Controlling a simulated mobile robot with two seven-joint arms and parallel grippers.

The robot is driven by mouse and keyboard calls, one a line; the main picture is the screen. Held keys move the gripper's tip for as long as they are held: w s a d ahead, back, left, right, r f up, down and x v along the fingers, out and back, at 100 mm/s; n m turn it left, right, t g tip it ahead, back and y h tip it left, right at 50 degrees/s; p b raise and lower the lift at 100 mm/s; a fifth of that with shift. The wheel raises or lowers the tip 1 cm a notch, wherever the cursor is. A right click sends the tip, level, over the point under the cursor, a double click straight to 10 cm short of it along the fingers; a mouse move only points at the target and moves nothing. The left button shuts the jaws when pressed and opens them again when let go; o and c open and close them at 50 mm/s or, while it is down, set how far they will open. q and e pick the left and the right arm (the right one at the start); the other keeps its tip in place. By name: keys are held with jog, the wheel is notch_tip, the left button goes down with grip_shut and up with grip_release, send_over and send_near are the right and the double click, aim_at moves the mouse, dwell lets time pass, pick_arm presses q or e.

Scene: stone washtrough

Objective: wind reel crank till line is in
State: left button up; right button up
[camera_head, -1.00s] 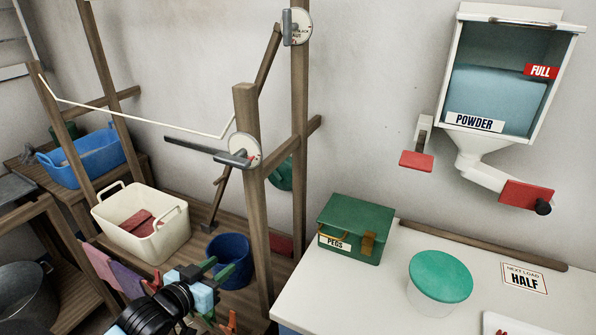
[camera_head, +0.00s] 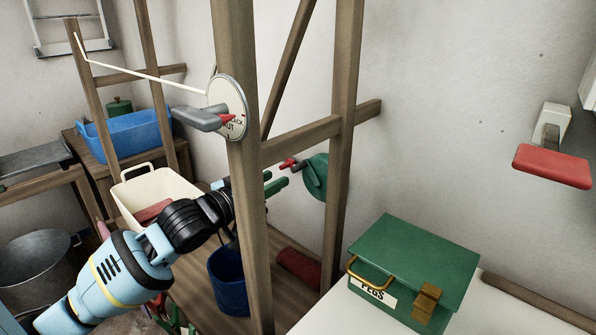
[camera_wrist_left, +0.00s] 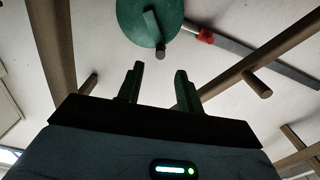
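The green reel (camera_head: 316,178) hangs behind the wooden post, with a small red and dark piece (camera_head: 288,164) at its left. The wrist view shows the reel (camera_wrist_left: 140,20) with a dark crank arm and stubby knob (camera_wrist_left: 160,52). The pale line (camera_head: 140,72) runs from the left post to a round white dial (camera_head: 235,95) with a grey lever and red pointer. My left gripper (camera_head: 275,184) is at the reel's left, its hand partly hidden by the post. In the wrist view its green fingers (camera_wrist_left: 158,88) are apart and empty, below the knob. My right gripper is out of view.
The front post (camera_head: 244,220) and a crossbar (camera_head: 310,138) stand close to my left arm. A green peg box (camera_head: 410,270) sits on the white counter at right. A blue bucket (camera_head: 228,280) and cream tub (camera_head: 185,187) stand low behind my arm.

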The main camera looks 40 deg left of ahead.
aim_at(293, 170)
pick_arm(q)
jog(key=shift+w+d, duration=0.15)
jog(key=shift+w, duration=1.8)
jog(key=shift+w+d, duration=0.15)
jog(key=shift+w, duration=1.8)
jog(key=shift+f, duration=0.1)
grip_shut()
